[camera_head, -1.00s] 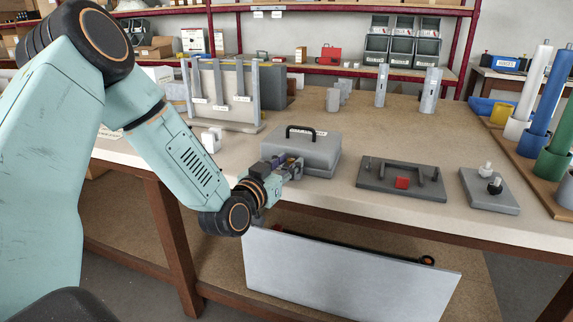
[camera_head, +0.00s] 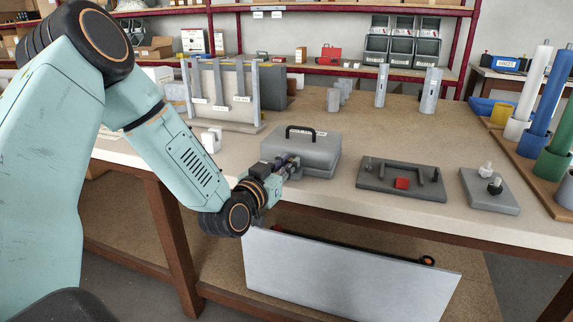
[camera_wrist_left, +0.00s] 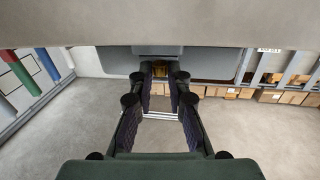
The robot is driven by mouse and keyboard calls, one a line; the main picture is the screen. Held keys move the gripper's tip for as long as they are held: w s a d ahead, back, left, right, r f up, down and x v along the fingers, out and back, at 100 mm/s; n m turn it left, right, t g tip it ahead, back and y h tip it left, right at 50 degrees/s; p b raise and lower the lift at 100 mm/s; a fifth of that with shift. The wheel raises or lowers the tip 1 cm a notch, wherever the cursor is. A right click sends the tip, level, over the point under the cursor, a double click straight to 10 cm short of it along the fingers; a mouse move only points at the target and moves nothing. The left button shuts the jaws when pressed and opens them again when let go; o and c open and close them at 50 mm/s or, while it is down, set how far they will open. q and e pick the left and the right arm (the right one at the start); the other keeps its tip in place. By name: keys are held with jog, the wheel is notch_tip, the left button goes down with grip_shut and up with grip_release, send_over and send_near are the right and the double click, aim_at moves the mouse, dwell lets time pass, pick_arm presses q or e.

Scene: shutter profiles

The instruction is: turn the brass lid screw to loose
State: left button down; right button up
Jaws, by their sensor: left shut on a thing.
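The grey box (camera_head: 318,155) with a black carry handle (camera_head: 300,131) and a label on its lid stands near the bench's front edge. My left gripper (camera_head: 292,164) is at the front left side of the box. In the left wrist view, the brass lid screw (camera_wrist_left: 158,69) shows between the fingertips of my left gripper (camera_wrist_left: 159,80), which are shut on it. The gripper hides the screw in the head view. I cannot tell how far the screw is turned. My right gripper is not in view.
A dark fixture plate (camera_head: 400,181) with a red block (camera_head: 402,183) and a smaller plate (camera_head: 488,192) lie to the right. Coloured rolls (camera_head: 541,100) stand at the right edge. An open drawer front (camera_head: 350,280) sits below the bench.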

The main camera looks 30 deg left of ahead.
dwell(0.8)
pick_arm(q)
jog(key=c, duration=1.3)
grip_release()
jog(key=shift+s, duration=0.1)
jog(key=s, duration=0.7)
jog(key=shift+s+d, duration=0.15)
jog(key=shift+d, duration=0.1)
